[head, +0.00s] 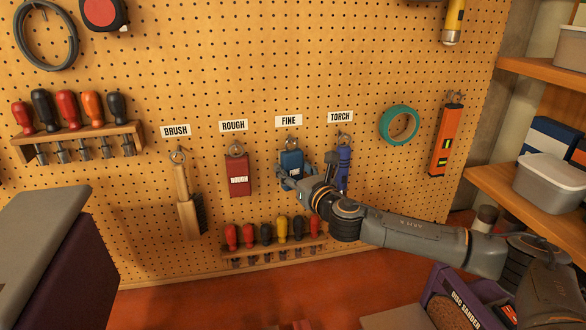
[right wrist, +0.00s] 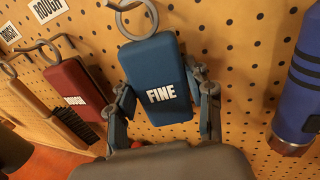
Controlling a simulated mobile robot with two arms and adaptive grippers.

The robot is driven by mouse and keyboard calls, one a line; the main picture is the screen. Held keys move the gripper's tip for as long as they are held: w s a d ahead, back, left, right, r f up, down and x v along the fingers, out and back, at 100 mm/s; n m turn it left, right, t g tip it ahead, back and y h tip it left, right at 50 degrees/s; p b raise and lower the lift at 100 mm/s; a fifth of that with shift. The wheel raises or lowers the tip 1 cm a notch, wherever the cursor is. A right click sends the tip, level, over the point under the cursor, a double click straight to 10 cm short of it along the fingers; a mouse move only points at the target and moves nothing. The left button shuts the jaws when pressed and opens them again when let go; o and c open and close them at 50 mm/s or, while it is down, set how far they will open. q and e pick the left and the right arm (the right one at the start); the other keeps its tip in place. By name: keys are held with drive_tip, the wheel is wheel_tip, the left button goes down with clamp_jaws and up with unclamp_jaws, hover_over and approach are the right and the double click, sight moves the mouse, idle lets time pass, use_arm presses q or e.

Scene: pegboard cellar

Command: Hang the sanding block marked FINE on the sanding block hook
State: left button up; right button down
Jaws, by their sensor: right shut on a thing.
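The blue sanding block marked FINE (head: 291,160) is upright in front of the pegboard, below the FINE label (head: 288,121). My right gripper (head: 296,178) is shut on it, with one finger on each side, as the right wrist view of the block (right wrist: 160,75) shows. A metal ring (right wrist: 136,18) stands at the block's top end. The hook under the FINE label is small and partly hidden, so I cannot tell whether the ring is on it. My left gripper is not in view.
The red ROUGH block (head: 238,177) and a brush (head: 184,200) hang to the left. A blue torch (head: 344,168) hangs close on the right, partly behind my arm. A screwdriver rack (head: 275,252) sits just below. Green tape (head: 399,125) hangs farther right.

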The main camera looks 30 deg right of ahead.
idle(0.3)
drive_tip(key=shift+c, duration=2.3)
unclamp_jaws()
drive_tip(key=shift+s, duration=0.15)
drive_tip(key=s, duration=1.1)
drive_tip(key=shift+s, duration=0.4)
drive_tip(key=shift+d, duration=0.1)
